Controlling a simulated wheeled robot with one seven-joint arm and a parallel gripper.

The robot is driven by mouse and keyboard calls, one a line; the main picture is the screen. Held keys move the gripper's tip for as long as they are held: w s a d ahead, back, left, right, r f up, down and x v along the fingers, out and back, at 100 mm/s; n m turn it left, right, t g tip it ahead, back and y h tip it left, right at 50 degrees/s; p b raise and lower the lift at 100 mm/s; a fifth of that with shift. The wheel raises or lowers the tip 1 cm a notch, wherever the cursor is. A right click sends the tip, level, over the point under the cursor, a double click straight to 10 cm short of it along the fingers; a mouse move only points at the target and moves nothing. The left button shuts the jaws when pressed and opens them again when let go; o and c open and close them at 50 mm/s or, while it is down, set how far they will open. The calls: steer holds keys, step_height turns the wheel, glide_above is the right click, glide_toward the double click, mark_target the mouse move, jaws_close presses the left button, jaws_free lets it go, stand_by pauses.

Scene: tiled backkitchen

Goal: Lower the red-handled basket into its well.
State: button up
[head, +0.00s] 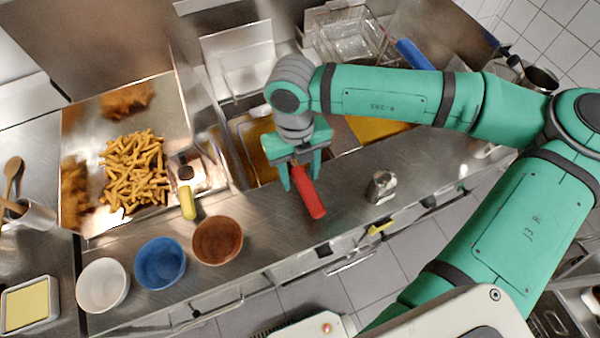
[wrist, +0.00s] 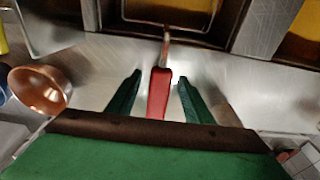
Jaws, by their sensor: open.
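The red handle (head: 309,194) points toward the counter's front edge. In the wrist view the red handle (wrist: 158,95) stands between my two fingers, with a visible gap on each side. A metal rod joins it to the wire basket rim (wrist: 183,29) at the oil well. The left well (head: 240,127) holds amber oil; my wrist hides much of it and of the basket. I cannot tell how deep the basket sits. My gripper (head: 301,186) is open, its fingers on either side of the handle; it also shows in the wrist view (wrist: 158,88).
A second oil well (head: 375,129) lies to the right, partly under my arm. A blue-handled wire basket (head: 345,40) stands behind. A metal cup (head: 381,187) stands right of the handle. A copper bowl (head: 218,240), blue bowl (head: 160,263) and fries tray (head: 90,222) are left.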

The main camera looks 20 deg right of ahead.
steer(key=r, duration=0.3)
steer(key=w+r, duration=0.1)
steer(key=r, duration=0.6)
steer(key=shift+w+r, duration=0.1)
steer(key=shift+w, duration=0.05)
